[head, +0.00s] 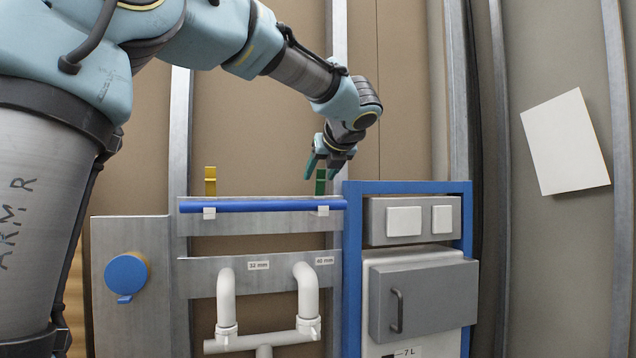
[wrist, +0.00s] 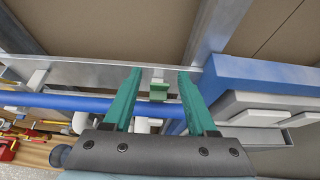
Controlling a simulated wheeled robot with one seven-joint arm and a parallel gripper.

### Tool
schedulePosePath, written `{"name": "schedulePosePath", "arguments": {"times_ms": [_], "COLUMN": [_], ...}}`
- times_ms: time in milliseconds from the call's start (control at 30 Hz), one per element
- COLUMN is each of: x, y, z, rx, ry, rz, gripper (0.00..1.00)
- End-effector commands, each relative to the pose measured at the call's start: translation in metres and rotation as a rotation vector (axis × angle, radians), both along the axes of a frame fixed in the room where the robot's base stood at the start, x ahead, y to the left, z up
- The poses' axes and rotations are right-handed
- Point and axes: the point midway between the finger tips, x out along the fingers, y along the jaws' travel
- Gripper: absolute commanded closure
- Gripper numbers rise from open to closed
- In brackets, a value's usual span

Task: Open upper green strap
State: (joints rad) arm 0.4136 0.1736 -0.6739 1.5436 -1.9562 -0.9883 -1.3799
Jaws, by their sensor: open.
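The green strap (head: 320,183) stands upright above the right end of the blue pipe (head: 262,206), at the white clip there. In the wrist view the green strap (wrist: 158,91) shows between my fingers, farther out than they are. My gripper (head: 329,166) is open and empty, just above the green strap in the head view. Its two green fingers (wrist: 158,72) are spread to either side of the strap in the wrist view. I cannot tell whether they touch it.
A yellow strap (head: 210,181) stands at the pipe's left end. A blue-framed unit (head: 408,187) with a grey door (head: 424,300) is close on the right. White pipes (head: 227,295) are below. A metal post (head: 337,100) rises behind my gripper.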

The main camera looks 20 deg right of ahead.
Motion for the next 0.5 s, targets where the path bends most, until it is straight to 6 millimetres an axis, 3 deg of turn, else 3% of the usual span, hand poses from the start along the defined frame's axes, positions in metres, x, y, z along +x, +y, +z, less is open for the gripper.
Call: {"name": "schedulePosePath", "arguments": {"times_ms": [200,500], "x": [-0.04,-0.066], "y": [0.004,0.008], "z": [0.018,0.033], "rx": [-0.002,0.0], "ry": [-0.004,0.0], "rz": [-0.001,0.001], "gripper": [0.43,0.43]}}
